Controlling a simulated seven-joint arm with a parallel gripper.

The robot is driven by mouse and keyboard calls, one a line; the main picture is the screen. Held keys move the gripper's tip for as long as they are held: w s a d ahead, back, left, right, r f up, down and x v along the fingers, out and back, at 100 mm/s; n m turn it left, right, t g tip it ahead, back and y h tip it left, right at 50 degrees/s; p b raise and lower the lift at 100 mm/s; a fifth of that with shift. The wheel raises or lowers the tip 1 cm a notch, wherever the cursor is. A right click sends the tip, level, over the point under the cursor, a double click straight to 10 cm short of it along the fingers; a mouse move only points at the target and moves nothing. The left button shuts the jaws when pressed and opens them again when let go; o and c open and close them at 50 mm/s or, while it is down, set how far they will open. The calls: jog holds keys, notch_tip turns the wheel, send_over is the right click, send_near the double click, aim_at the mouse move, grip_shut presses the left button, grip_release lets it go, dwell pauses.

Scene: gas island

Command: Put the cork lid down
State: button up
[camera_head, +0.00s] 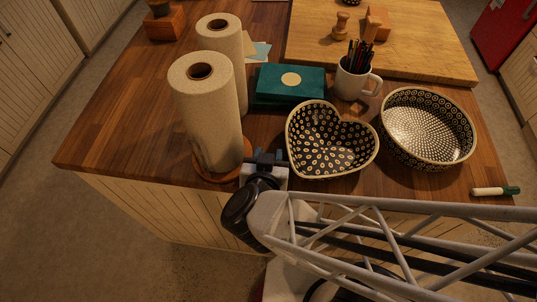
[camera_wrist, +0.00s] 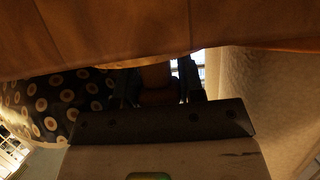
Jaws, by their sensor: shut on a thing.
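My gripper (camera_head: 266,158) is at the island's front edge, between the paper towel roll and the heart-shaped bowl. In the wrist view my gripper (camera_wrist: 160,85) is shut on a dim brown thing, the cork lid (camera_wrist: 158,78), between its two dark fingers. The wooden worktop (camera_wrist: 120,30) fills the top of that view, close to the fingers. I cannot tell whether the lid touches it. In the head view the lid is not clearly visible at the gripper.
A paper towel roll (camera_head: 208,110) stands close left of my gripper, and a heart-shaped bowl (camera_head: 330,140) close right. Behind are a teal box (camera_head: 290,82) and a mug (camera_head: 352,82) of pens. A round bowl (camera_head: 427,127) stands right. The worktop (camera_head: 130,120) is clear at left.

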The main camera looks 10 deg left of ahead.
jog(key=o, duration=0.6)
jog(key=shift+o, duration=0.2)
jog(key=shift+r, duration=0.15)
jog(key=shift+s, duration=0.1)
jog(key=v, duration=1.1)
jog(key=shift+s+r, duration=0.2)
jog(key=shift+s, duration=0.05)
dwell(0.5)
jog(key=shift+s, duration=0.1)
dwell(0.6)
jog(key=o, duration=0.4)
